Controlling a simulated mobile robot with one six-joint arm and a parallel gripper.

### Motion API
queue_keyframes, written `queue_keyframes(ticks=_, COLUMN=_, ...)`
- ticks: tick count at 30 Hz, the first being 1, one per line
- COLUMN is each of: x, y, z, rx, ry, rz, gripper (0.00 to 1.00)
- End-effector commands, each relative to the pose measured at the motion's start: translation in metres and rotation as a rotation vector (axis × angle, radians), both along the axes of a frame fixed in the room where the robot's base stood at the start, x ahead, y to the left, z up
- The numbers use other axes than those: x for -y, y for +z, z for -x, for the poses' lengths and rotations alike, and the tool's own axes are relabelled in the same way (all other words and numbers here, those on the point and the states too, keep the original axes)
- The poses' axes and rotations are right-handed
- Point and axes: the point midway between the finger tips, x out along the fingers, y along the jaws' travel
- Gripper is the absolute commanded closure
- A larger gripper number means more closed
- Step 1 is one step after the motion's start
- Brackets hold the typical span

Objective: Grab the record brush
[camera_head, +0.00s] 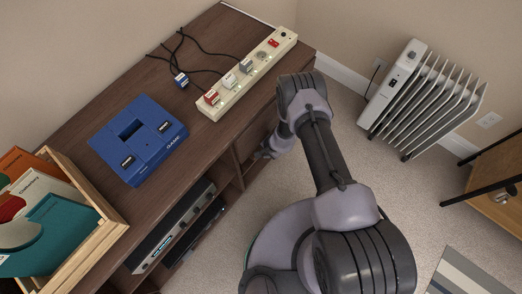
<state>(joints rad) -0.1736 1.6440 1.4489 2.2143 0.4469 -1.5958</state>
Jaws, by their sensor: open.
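I cannot make out a record brush anywhere in this view. My gripper (264,154) is small in the picture, beside the front of the dark wooden cabinet (150,75), below the level of its top. It is open, and I see nothing between its fingers. It is partly hidden by my own arm and the cabinet edge. The inside of the cabinet's open shelves is mostly hidden from this angle.
A blue game console (138,140), a power strip (247,75) with plugs and black cables, and a wooden crate (88,188) of record sleeves are on the cabinet. A stereo unit (178,228) sits in a shelf. A white radiator (425,95) stands on the carpet at right.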

Motion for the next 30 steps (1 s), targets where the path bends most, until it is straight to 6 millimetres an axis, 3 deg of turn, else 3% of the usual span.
queue_keyframes(ticks=6, x=0.0001, y=0.0009, z=0.0, rx=0.0, ry=0.001, rz=0.0, gripper=0.42)
queue_keyframes(ticks=15, x=0.0002, y=0.0005, z=0.0003, rx=0.0, ry=0.001, rz=0.0, gripper=1.0)
queue_keyframes(ticks=30, x=0.0089, y=0.0004, z=-0.0086, rx=0.001, ry=0.001, rz=0.001, gripper=1.0)
